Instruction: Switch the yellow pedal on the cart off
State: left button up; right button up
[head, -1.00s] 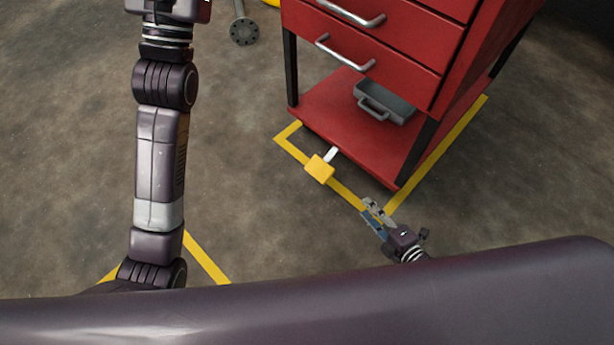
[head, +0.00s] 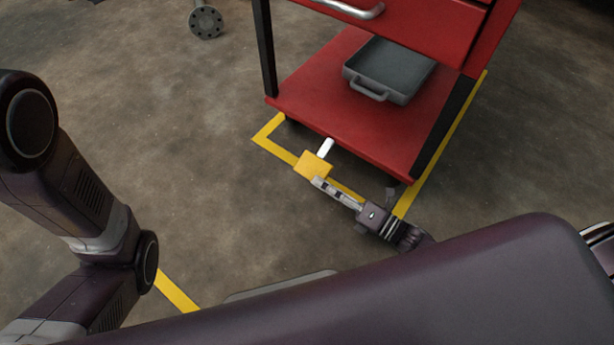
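The yellow pedal (head: 313,165) sticks out on a short pale stem from the lower front edge of the red cart (head: 330,95), low over the floor. My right gripper (head: 317,183) is low down at the pedal's near edge. Its fingertips overlap or lie right beside the pedal in this view; contact cannot be told. Its fingers show as one narrow bar, so whether they are open or shut is unclear. My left arm shows at the left, but its gripper is out of the picture.
A grey tray (head: 390,70) sits on the cart's bottom shelf below a red drawer. Yellow tape (head: 270,133) marks the floor around the cart. A metal flanged part (head: 206,22) lies at the top left. The floor left of the cart is clear.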

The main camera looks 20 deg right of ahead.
aim_at(308, 174)
jog(key=b+x, duration=0.1)
jog(key=x, duration=0.3)
jog(key=shift+f+b, duration=0.15)
jog(key=shift+b, duration=0.25)
jog(key=shift+w+a, duration=0.45)
jog(key=shift+w, duration=0.1)
grip_shut()
